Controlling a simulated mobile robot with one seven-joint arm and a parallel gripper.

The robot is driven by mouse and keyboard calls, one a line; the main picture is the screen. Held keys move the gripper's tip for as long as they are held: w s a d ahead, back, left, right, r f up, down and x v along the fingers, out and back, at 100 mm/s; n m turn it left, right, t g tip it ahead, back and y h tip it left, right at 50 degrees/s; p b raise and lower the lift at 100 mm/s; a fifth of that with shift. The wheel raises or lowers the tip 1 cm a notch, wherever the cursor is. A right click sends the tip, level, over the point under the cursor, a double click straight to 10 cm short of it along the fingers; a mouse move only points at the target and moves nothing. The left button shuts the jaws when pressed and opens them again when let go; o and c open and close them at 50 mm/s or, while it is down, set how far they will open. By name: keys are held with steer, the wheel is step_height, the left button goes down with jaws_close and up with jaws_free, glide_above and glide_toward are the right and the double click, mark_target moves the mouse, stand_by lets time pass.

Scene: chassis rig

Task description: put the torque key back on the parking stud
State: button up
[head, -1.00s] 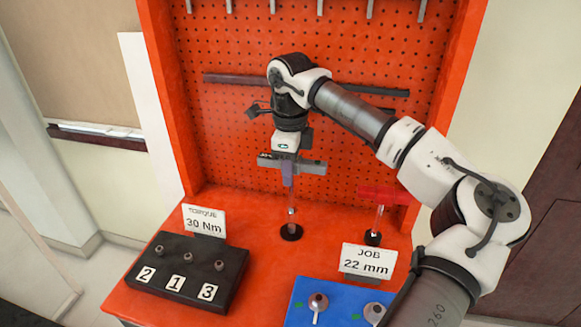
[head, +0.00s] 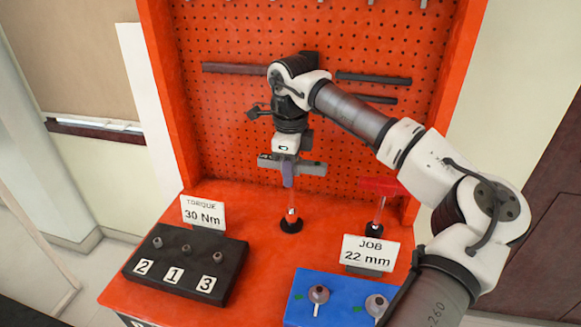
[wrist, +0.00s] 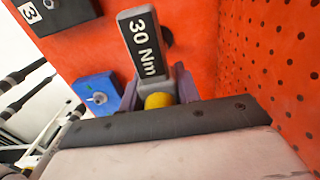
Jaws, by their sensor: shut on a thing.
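My gripper (head: 288,182) is shut on the torque key, above the back middle of the orange bench. In the wrist view the torque key (wrist: 142,45) shows a dark grey plate reading "30 Nm" and a yellow part between the fingers (wrist: 160,95). In the head view the fingers mostly hide the key. A thin pale and red upright (head: 291,209) shows below the fingers, over a round black base (head: 291,226). I cannot tell whether this upright is the key's shank or the parking stud, nor whether the key touches it.
A red-topped tool (head: 381,186) stands on another black base to the right. A black block (head: 187,283) with numbers and a "TORQUE 30 Nm" sign (head: 203,213) is front left. A blue block (head: 333,313) and a "JOB 22 mm" sign (head: 370,253) are front right. The orange pegboard (head: 230,120) rises behind.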

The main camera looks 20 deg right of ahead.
steer(key=shift+f+b, duration=0.45)
steer(key=shift+f, duration=0.45)
steer(key=o, duration=1.3)
steer(key=shift+c, duration=0.2)
